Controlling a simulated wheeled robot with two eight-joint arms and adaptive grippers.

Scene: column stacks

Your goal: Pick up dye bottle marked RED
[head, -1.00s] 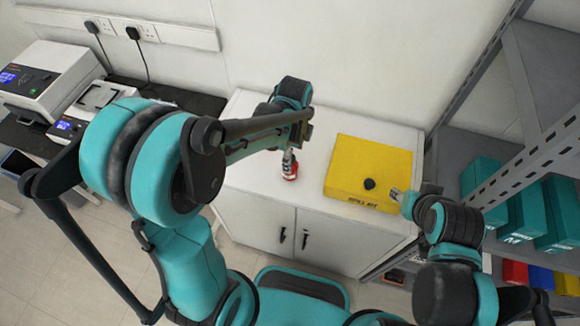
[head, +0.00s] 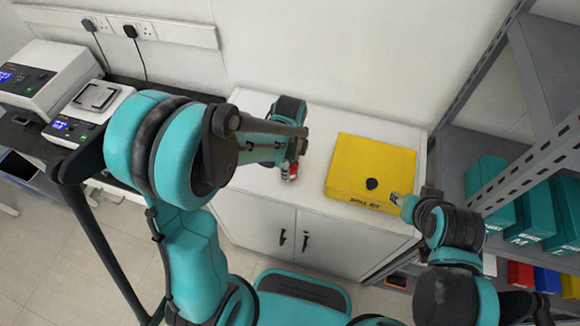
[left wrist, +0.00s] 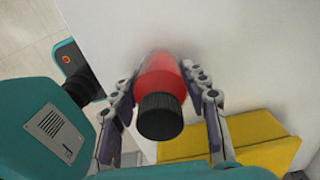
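The red dye bottle (left wrist: 160,75) with a black cap (left wrist: 160,116) is between the two fingers of my left gripper (left wrist: 160,76) in the left wrist view. A narrow gap seems to show on each side of it, so the fingers look open around it. Its label is not readable. In the head view the red bottle (head: 293,168) is over the white cabinet top, partly hidden by my left gripper (head: 288,174). My right gripper (head: 396,199) is at the front right corner of the yellow box; its finger opening is too small to judge.
The yellow spill kit box (head: 372,168) lies on the white cabinet (head: 318,222), right of the bottle. A grey shelf rack (head: 520,165) with teal boxes stands at the right. Lab devices (head: 45,80) stand on a dark bench at the left.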

